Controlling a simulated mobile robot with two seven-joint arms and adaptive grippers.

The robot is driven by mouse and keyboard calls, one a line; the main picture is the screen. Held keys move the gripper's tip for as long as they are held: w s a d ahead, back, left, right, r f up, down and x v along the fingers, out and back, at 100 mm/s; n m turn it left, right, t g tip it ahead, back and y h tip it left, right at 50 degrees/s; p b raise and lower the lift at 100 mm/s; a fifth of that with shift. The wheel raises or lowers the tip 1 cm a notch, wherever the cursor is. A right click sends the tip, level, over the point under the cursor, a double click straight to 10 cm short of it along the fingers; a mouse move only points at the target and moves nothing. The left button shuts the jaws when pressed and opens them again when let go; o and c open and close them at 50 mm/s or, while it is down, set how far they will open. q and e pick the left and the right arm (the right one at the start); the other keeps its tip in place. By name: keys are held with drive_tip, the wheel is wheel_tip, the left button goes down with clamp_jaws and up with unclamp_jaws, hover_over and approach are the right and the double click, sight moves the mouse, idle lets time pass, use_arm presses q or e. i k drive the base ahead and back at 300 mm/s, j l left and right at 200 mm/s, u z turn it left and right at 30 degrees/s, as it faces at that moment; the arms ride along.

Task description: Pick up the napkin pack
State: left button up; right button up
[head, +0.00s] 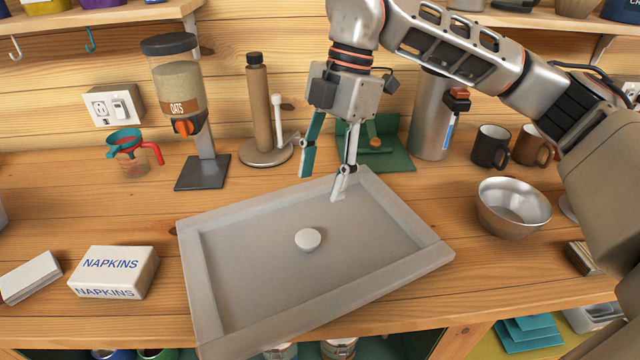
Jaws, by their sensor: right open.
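The napkin pack (115,272) is a white box-like pack with blue NAPKINS lettering on its top and front. It lies on the wooden counter at the left front, just left of the grey tray. My right gripper (322,184) comes in from the upper right and points down over the back part of the tray. Its two fingers are apart and nothing is between them. It is well to the right of and behind the napkin pack. My left gripper is not in view.
The grey tray (212,306) holds a small white round object (307,239). White stacked pieces (30,277) lie left of the napkins. Behind stand an oats dispenser (181,100), a measuring cup (128,160) and a paper-towel holder (260,110). A metal bowl (512,212) is at right.

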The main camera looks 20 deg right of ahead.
sight(116, 272)
drive_tip(key=k, duration=1)
